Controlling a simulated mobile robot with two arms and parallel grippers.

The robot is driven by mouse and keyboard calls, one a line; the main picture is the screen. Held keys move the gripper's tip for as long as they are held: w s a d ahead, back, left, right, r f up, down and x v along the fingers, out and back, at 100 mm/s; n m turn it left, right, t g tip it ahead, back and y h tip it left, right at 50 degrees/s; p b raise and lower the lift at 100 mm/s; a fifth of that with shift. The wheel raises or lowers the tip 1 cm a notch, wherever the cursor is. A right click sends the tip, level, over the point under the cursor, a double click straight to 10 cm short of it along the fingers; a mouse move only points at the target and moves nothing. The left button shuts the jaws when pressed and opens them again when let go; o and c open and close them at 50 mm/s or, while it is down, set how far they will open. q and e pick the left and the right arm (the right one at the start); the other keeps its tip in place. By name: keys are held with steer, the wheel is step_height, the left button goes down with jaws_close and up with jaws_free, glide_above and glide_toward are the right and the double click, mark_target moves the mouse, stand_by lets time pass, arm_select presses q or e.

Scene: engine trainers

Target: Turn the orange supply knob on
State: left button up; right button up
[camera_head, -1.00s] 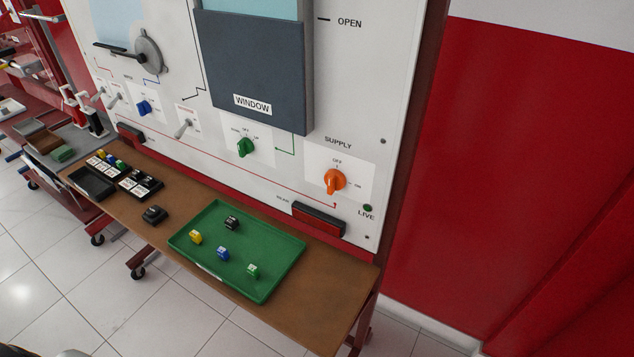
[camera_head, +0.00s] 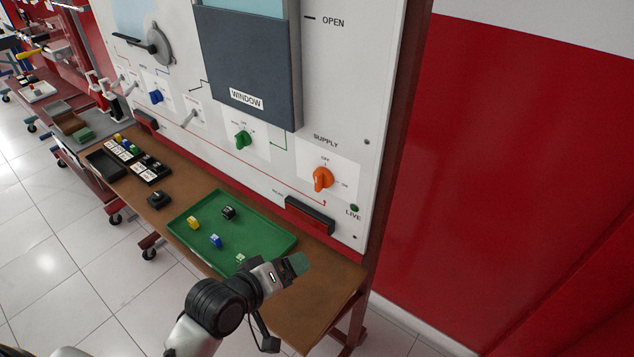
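The orange supply knob (camera_head: 323,179) is on the white panel, on a light plate under the word SUPPLY. OFF is printed above it and ON at its right; its grip stands roughly upright, in line with OFF. A dark green lamp (camera_head: 354,208) by the word LIVE looks unlit. My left gripper (camera_head: 294,265) is over the front edge of the bench, below and left of the knob and apart from it. Its fingertips look close together, but I cannot tell whether they are open or shut. My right gripper is not in view.
A green tray (camera_head: 277,232) with several small blocks lies on the brown bench (camera_head: 330,283), partly behind my gripper. A green knob (camera_head: 243,139) and toggle switches are further left. The panel around the orange knob is clear.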

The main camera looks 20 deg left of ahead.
mark_target(316, 184)
arm_select(q)
steer(key=w+a+r+n+t+h, duration=0.1)
steer(key=w+a+r+n+t, duration=0.2)
steer(key=w+r+n+t, duration=0.35)
steer(key=shift+n+g, duration=0.35)
steer(key=shift+g, duration=0.2)
steer(key=x, duration=0.8)
steer(key=r+p+x, duration=0.1)
steer(key=x, duration=0.3)
steer(key=c, duration=0.9)
